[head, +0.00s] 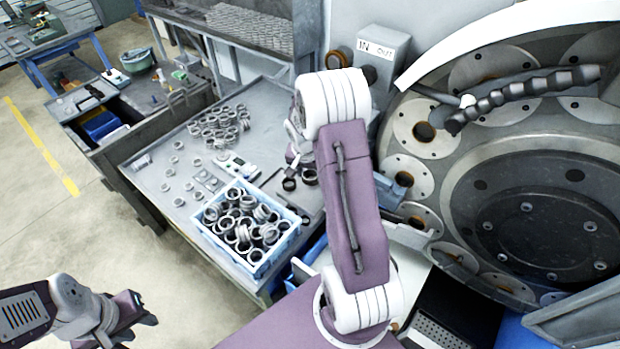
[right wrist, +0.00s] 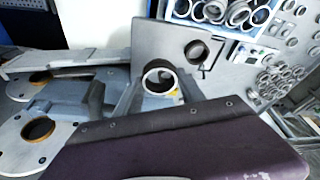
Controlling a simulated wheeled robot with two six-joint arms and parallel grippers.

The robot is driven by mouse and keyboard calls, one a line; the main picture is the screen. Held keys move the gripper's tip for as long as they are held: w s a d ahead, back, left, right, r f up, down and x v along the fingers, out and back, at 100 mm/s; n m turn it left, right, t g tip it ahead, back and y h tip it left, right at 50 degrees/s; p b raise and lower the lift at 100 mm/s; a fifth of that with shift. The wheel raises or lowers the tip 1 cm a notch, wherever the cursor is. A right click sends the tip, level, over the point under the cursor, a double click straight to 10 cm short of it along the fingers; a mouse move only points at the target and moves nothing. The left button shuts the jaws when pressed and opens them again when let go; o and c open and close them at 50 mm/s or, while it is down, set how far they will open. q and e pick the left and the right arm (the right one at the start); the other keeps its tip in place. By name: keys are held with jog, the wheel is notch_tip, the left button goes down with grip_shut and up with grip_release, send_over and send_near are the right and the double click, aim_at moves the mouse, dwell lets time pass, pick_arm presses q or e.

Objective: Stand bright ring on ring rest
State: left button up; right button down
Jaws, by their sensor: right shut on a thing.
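The bright ring (right wrist: 145,80) is between the two fingers of my right gripper (right wrist: 158,88) in the right wrist view. The gripper is shut on it, and the ring's opening faces the camera. In the head view my right gripper (head: 300,150) is over the right part of the grey table, largely hidden by my own arm. A dark ring (head: 289,184) is on the table just below it; a dark ring also shows in the right wrist view (right wrist: 195,50). I cannot make out the ring rest for sure. My left gripper (head: 140,310) is at the lower left, away from the table; its opening is unclear.
A blue crate (head: 207,233) full of rings stands at the table's front. Several loose rings (head: 220,122) lie behind and left of it. A small white device (head: 235,165) sits behind the crate. The big grinder (head: 465,190) with round holders is close on the right.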

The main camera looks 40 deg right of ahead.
jog(key=s+a+b, duration=0.4)
jog(key=a+b, duration=0.3)
jog(key=a, duration=0.6)
jog(key=shift+a, duration=0.15)
jog(key=shift+w, duration=0.1)
